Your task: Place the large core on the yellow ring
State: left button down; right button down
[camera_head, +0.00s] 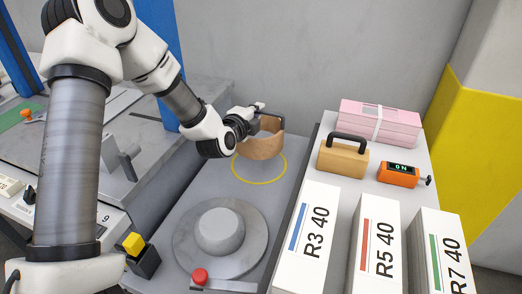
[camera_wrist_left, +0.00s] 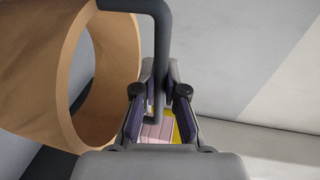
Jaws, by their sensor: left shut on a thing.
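The large core (camera_head: 262,147) is a short, wide brown cardboard tube with a dark handle. In the head view it shows over the back part of the yellow ring (camera_head: 258,184), a thin circle on the grey surface; whether it touches the surface I cannot tell. My left gripper (camera_head: 257,117) is shut on the core's handle. In the left wrist view the dark handle (camera_wrist_left: 162,50) runs down between the fingers (camera_wrist_left: 160,95), and the open tube (camera_wrist_left: 40,75) fills the left side. My right gripper is not in view.
A round grey plate with a hub (camera_head: 220,232) and a red button (camera_head: 200,276) are in front. On the right table (camera_head: 335,185) are a pink stack (camera_head: 380,125), a tan handled block (camera_head: 342,160), an orange device (camera_head: 398,174) and white boxes (camera_head: 312,235). A wall is behind.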

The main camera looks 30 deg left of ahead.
pick_arm(q)
notch_tip(320, 180, down, 8)
jog(key=b, duration=0.1)
jog(key=shift+w, duration=0.15)
jog(key=shift+f, duration=0.2)
jog(key=c, duration=1.2)
grip_release()
jog(key=shift+c, duration=0.2)
jog(key=p, duration=0.1)
send_near(246, 145)
jog(key=x, duration=0.5)
jog(key=shift+w+f, duration=0.1)
jog(key=shift+w, duration=0.1)
